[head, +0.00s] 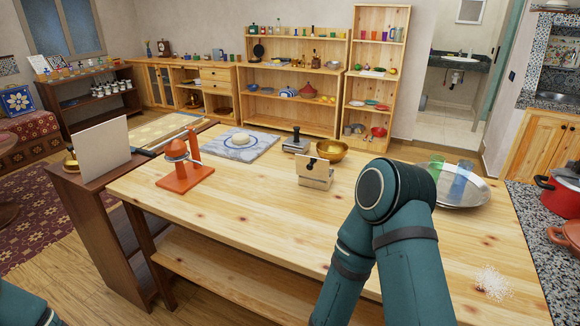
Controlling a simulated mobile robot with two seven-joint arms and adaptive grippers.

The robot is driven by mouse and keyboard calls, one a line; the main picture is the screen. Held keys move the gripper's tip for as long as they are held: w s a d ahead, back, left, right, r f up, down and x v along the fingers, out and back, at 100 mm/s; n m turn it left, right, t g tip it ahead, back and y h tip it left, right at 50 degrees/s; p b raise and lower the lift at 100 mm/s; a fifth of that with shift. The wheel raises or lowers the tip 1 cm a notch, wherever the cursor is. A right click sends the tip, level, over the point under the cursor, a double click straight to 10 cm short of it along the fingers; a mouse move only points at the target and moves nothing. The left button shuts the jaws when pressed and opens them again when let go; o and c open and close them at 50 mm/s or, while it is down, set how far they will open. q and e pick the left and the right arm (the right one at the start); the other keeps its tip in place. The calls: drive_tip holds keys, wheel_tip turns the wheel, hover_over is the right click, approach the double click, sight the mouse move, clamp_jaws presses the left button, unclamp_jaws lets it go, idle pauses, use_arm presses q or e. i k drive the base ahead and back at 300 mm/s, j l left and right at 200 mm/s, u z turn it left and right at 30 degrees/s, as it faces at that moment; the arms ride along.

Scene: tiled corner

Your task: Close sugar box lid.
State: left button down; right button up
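A small, pale box (316,178) stands on the wooden table near its middle, in front of a brass bowl. It looks like the sugar box. A raised panel at its top looks like an open lid, but the detail is too small to be sure. My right arm is bent in front of the table, its elbow just right of the box, and its gripper is out of view. Only a piece of my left arm shows at the lower left corner; its gripper is out of view.
The wooden table (240,215) also holds an orange press (184,172), a marble board with dough (240,141), a brass bowl (332,150), a dark-topped device (295,143) and a metal tray (462,192) with glasses. White grains (490,283) lie at the right. The front left tabletop is clear.

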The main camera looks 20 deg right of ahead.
sight(311, 170)
drive_tip(key=i+j+z, duration=0.1)
drive_tip(key=z, duration=0.25)
drive_tip(key=j+z, duration=0.2)
drive_tip(key=z, duration=0.15)
drive_tip(key=i+j+z, duration=0.1)
drive_tip(key=z, duration=0.2)
drive_tip(key=j, duration=0.1)
